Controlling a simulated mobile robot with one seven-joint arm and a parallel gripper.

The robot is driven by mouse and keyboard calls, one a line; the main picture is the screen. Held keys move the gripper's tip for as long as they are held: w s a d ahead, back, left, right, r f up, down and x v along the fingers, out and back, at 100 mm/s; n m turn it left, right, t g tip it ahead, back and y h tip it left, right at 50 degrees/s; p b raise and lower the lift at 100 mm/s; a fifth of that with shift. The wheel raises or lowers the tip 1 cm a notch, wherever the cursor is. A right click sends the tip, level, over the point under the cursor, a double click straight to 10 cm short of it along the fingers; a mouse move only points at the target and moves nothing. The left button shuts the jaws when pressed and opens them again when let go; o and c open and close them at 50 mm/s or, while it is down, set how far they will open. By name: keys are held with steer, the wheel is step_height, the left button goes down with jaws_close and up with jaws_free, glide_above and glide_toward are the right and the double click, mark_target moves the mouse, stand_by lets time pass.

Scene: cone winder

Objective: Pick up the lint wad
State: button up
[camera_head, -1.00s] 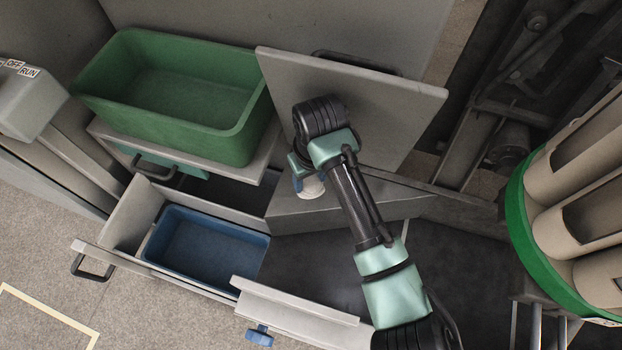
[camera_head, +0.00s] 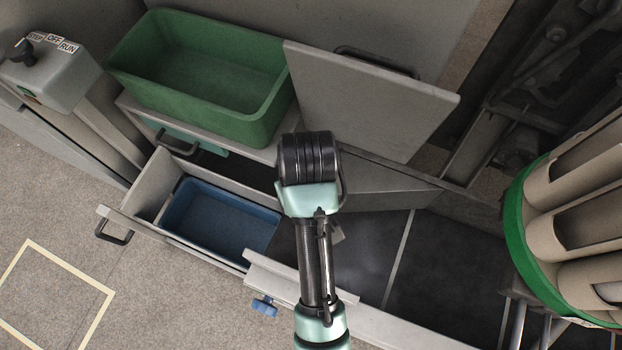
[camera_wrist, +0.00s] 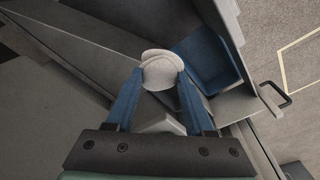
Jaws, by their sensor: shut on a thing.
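The lint wad (camera_wrist: 161,70) is pale, whitish and rounded, and shows in the wrist view between my gripper's two blue fingers (camera_wrist: 160,80). My gripper is shut on the wad at the fingertips and holds it above the machine. In the head view my wrist hides the fingers and the wad.
An open drawer with a blue bin (camera_head: 219,220) is left of my arm; the bin looks empty and also shows in the wrist view (camera_wrist: 207,62). A green tub (camera_head: 203,80) stands behind it. A raised grey lid (camera_head: 373,100) and a green-rimmed carrier of beige tubes (camera_head: 517,222) are to the right.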

steer(key=s+a+b, duration=0.1)
steer(key=s+a, duration=0.1)
steer(key=s, duration=0.6)
steer(key=shift+a, duration=0.3)
stand_by(1.1)
